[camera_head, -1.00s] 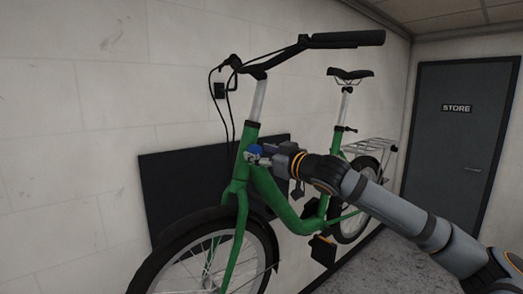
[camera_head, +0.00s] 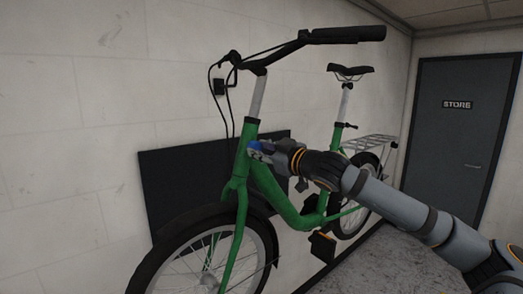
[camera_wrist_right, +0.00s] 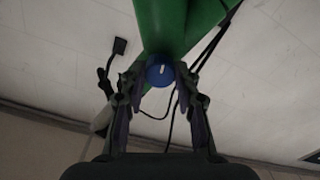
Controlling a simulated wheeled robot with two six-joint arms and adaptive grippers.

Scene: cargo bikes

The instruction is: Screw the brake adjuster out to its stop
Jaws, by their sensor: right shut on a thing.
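The brake adjuster is a blue round knob (camera_wrist_right: 160,71) with a white mark on its face. It sits against the green frame (camera_wrist_right: 176,22) in the right wrist view. My right gripper (camera_wrist_right: 161,76) is shut on the knob, one finger on each side. In the head view the right gripper (camera_head: 262,149) is at the green bike's frame (camera_head: 264,184), just behind the head tube, and a little blue of the knob (camera_head: 254,146) shows. The white mark points almost straight up in the wrist view. My left gripper is not in view.
The handlebar (camera_head: 345,35) and dark cables (camera_head: 225,110) are above the gripper. The front wheel (camera_head: 205,262) is below left. A dark panel (camera_head: 180,180) is on the wall behind. A grey STORE door (camera_head: 460,140) is at the right.

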